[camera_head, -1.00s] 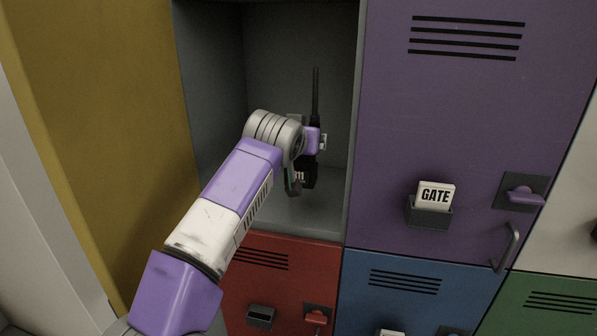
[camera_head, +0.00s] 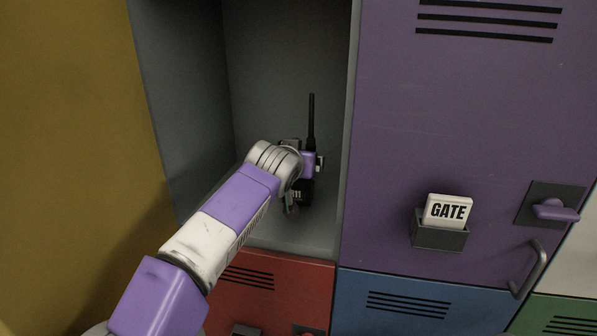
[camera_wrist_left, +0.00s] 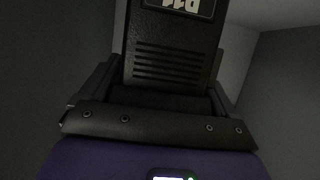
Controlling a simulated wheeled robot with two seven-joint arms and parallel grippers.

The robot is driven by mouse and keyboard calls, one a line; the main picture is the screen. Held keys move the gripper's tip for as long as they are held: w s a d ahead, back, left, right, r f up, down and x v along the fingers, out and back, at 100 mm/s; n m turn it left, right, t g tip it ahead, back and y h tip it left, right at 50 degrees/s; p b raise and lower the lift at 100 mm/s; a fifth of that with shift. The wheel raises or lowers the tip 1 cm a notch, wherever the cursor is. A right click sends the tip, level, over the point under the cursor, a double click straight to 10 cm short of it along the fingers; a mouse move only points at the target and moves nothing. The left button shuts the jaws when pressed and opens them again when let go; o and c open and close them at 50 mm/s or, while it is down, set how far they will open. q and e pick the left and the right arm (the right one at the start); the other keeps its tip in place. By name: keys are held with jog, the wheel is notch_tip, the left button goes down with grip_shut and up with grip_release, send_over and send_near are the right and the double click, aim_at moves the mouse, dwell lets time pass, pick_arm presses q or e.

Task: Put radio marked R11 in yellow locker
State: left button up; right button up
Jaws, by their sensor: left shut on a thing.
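The black radio (camera_head: 311,122) with its long antenna stands upright inside the open locker (camera_head: 283,70), above the locker floor. It fills the upper middle of the left wrist view (camera_wrist_left: 170,60), where its label reads upside down as R11, cut by the frame's top edge. My left gripper (camera_head: 308,168) is shut on the radio, with dark finger pads on both sides of it in the left wrist view. The locker's yellow door (camera_head: 80,130) stands open at the left. My wrist hides part of the radio. My right gripper is not in view.
A closed purple locker (camera_head: 450,120) with a GATE tag (camera_head: 448,211), a latch (camera_head: 556,209) and a handle (camera_head: 530,270) is at the right. Red (camera_head: 290,285) and blue (camera_head: 380,285) lockers lie below. The locker's grey right wall is close to the radio.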

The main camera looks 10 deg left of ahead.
pick_arm(q)
jog(key=shift+f, duration=0.85)
jog(key=shift+f, duration=0.1)
jog(key=o, duration=1.1)
